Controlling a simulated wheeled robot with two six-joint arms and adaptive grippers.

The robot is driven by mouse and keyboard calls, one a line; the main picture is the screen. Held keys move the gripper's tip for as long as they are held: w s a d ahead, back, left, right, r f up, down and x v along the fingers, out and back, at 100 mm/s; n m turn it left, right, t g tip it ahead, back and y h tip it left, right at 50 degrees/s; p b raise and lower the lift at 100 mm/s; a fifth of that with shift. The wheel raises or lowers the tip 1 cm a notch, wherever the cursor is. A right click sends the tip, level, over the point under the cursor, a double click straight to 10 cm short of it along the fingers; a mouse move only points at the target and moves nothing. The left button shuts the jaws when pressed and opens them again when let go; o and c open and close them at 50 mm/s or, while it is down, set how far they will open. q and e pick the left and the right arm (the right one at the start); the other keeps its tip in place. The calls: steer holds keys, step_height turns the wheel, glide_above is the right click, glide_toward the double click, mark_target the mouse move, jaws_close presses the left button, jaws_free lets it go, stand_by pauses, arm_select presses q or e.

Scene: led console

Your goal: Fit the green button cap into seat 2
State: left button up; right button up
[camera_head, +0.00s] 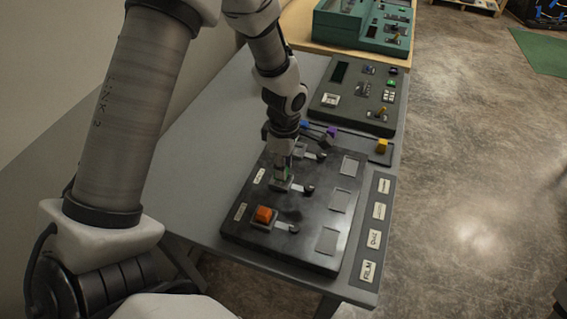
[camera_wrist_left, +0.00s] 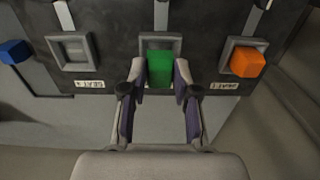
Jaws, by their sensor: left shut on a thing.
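The green button cap (camera_wrist_left: 160,66) is between the two fingers of my left gripper (camera_wrist_left: 160,80), which is shut on it. In the head view my left gripper (camera_head: 283,165) points down at the middle seat of the dark console, and little of the cap shows. The middle seat (camera_wrist_left: 146,43), a square grey frame, lies behind the cap in the left wrist view. I cannot tell whether the cap is inside the frame or just above it. The label under it is mostly hidden by the cap and fingers. My right gripper is not in view.
An orange cap (camera_head: 264,214) sits in the neighbouring seat. Another seat (camera_wrist_left: 75,52) on the other side is empty. Blue (camera_wrist_left: 14,51), purple (camera_head: 331,132) and yellow (camera_head: 382,146) caps lie beyond. A second console (camera_head: 355,95) stands behind. The grey table (camera_head: 200,175) is bare at left.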

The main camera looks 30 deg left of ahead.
arm_select(q)
steer(key=shift+f+b, duration=0.85)
steer(key=shift+f, duration=0.25)
stand_by(1.0)
jaws_close()
steer(key=o, duration=1.1)
jaws_free()
step_height(320, 180, up, 12)
steer(key=shift+w, duration=0.15)
